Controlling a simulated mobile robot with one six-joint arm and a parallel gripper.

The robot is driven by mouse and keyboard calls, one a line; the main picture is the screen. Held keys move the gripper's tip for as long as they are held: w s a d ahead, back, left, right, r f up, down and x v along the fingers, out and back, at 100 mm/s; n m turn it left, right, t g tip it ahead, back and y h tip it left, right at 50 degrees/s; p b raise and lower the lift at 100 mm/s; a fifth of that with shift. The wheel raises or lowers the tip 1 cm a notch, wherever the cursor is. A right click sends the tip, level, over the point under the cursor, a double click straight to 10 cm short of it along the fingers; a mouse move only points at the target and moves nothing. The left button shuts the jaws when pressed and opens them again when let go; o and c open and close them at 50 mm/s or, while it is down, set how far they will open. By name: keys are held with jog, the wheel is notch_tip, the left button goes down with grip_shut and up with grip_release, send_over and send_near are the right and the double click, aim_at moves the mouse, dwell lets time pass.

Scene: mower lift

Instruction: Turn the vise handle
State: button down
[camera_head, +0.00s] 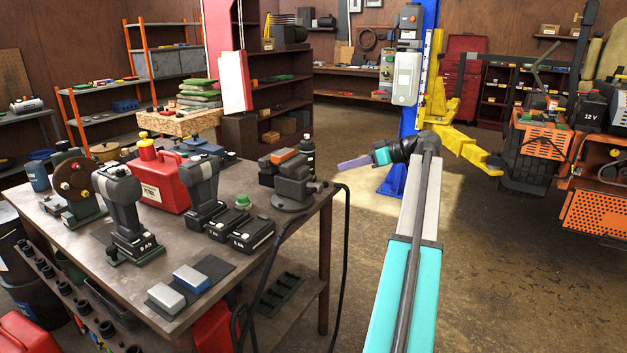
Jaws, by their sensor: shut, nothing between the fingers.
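The grey vise (292,184) stands at the far right corner of the workbench. Its handle is small here, and I cannot clearly make out its shape or angle. My arm reaches up from the bottom right, and my gripper (343,166) points left toward the vise. The gripper's purple fingers are shut and empty. In the picture, a small gap shows between the fingertips and the vise, and I see no contact. I cannot tell the exact depth between them.
The workbench (255,195) holds cordless tools, a red fuel can (163,180) and batteries (252,234). A black cable (345,230) hangs at the bench's right edge. A blue lift post (392,180) and an orange mower (590,175) stand right.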

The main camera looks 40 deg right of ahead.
jog(key=shift+w+r, duration=0.2)
jog(key=shift+w, duration=0.45)
jog(key=shift+w, duration=0.1)
jog(key=p, duration=0.2)
send_over(319, 185)
jog(key=a, duration=0.1)
notch_tip(319, 185, down, 4)
jog(key=shift+s+a+f+p, duration=0.15)
jog(key=shift+s+f+p, duration=0.25)
jog(key=shift+f, duration=0.65)
jog(key=shift+s+a+f+p, duration=0.1)
jog(key=shift+s+f+p, duration=0.1)
jog(key=shift+s+f, duration=0.6)
jog(key=shift+w+a+f+n+h+b, duration=0.15)
jog(key=shift+a+f+n+h+b, duration=0.35)
jog(key=shift+b, duration=1.4)
